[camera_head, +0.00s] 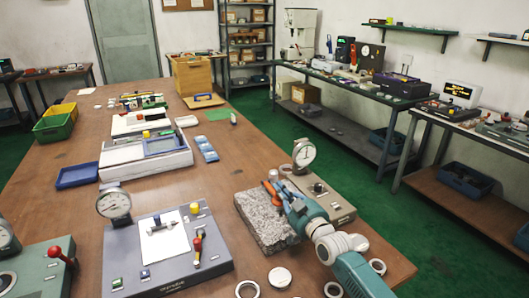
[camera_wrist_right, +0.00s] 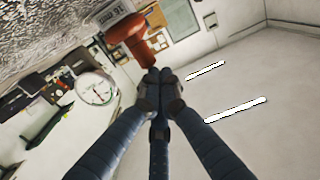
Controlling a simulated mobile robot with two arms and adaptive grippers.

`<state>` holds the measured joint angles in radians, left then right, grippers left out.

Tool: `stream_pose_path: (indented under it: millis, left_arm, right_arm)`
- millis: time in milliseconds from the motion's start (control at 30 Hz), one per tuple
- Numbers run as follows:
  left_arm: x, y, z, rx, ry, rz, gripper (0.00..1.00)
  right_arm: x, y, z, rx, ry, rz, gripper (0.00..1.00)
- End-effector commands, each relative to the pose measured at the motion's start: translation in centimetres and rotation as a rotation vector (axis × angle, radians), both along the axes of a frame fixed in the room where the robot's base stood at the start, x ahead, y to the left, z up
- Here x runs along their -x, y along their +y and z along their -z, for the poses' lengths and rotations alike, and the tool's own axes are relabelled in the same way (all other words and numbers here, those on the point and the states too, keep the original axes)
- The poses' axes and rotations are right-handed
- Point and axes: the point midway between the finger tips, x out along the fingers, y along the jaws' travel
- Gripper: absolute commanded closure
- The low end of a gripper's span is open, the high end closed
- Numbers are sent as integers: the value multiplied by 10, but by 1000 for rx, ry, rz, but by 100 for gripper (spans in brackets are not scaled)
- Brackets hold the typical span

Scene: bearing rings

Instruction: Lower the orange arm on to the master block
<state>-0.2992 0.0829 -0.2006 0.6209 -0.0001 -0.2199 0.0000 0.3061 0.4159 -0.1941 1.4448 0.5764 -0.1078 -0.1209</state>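My right gripper (camera_head: 282,192) reaches over the grey granite block (camera_head: 262,222) from the lower right. In the right wrist view its fingertips (camera_wrist_right: 160,82) are together. The orange arm (camera_wrist_right: 130,35) shows just beyond them, its narrow end close to or touching the tips; I cannot tell which. In the head view, the orange arm (camera_head: 270,188) is small beside the gripper. A pale block marked "16 mm" (camera_wrist_right: 110,14), apparently the master block, lies beside the orange arm's wide end. Whether they touch is unclear. My left gripper is out of view.
A dial gauge (camera_head: 304,153) stands behind the granite; it also shows in the wrist view (camera_wrist_right: 96,88). A grey box with a knob (camera_head: 322,194) stands at the right. Several metal rings (camera_head: 247,289) lie in front. A grey fixture panel (camera_head: 165,252) occupies the left.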

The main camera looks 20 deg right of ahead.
Motion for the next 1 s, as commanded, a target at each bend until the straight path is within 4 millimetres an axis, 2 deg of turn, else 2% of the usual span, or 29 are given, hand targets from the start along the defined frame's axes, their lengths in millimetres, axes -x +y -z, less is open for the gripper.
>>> stream_pose_path:
  millis: [33, 533, 667, 767, 867, 900, 933, 1000]
  left_arm:
    - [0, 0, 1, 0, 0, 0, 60]
    - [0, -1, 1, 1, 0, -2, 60]
    - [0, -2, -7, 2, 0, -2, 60]
    - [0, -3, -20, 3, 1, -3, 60]
    - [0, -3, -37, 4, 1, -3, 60]
    - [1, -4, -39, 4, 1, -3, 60]
    - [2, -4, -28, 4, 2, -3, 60]
    - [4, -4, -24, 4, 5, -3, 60]
  right_arm:
    - [2, 0, 10, 2, 17, -1, 100]
    - [3, 1, 17, 3, 31, -2, 100]
    - [2, 1, 7, 4, 28, -2, 100]
    - [-1, 1, -12, 5, 21, -2, 100]
    - [-6, 1, -39, 3, 10, -1, 100]
    - [-5, 0, -41, 2, 10, 0, 100]
    - [6, -1, -25, 2, 16, 0, 100]
    - [23, -3, -20, 5, 11, 0, 100]
